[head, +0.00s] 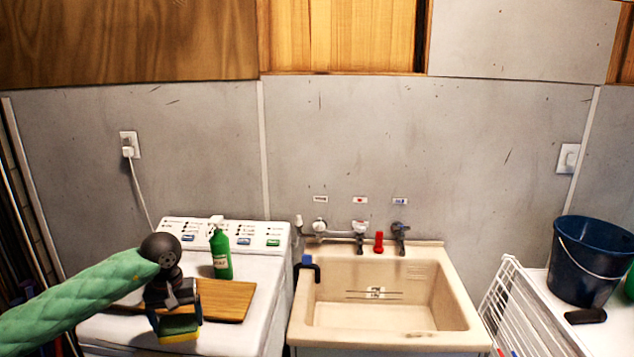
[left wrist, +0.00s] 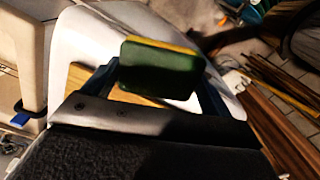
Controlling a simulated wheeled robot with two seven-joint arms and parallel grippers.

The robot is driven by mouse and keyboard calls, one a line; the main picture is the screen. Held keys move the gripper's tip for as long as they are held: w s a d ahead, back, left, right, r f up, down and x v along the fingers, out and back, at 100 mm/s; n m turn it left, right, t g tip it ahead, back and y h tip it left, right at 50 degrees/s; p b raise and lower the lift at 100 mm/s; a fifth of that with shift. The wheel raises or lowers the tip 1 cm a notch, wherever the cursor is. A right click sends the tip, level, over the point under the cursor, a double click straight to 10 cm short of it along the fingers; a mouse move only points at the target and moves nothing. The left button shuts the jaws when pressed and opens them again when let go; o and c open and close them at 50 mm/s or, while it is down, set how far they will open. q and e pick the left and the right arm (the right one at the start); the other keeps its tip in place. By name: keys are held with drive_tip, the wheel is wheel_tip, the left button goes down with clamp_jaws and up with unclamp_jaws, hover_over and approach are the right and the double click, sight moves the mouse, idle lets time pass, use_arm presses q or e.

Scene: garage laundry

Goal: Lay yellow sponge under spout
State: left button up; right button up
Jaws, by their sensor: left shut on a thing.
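A yellow sponge with a dark green side (head: 179,329) is held in my left gripper (head: 175,322), above the front of the white washing machine. The left wrist view shows the sponge's green face (left wrist: 160,68) between the two fingers, with a yellow edge along its far side. My left gripper is shut on it. The beige sink (head: 377,314) stands to the right of the washing machine, and its basin looks empty. The spout (head: 340,235) is at the sink's back left, with taps along the back wall. My right gripper is not in view.
A wooden board (head: 226,300) and a green bottle (head: 221,255) are on the washing machine (head: 260,270). A blue and black clip-like thing (head: 307,266) hangs on the sink's left rim. A red object (head: 379,242) stands on the back ledge. A white rack (head: 525,315) and dark blue bucket (head: 590,265) are at the right.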

use_arm(q)
drive_tip(key=s+d+f+m, duration=0.1)
drive_tip(key=s+d+f, duration=0.3)
drive_tip(key=d, duration=0.2)
drive_tip(key=s+d+f+m, duration=0.2)
drive_tip(key=s+d+f, duration=0.2)
drive_tip(key=d, duration=0.3)
drive_tip(key=shift+f, duration=0.8)
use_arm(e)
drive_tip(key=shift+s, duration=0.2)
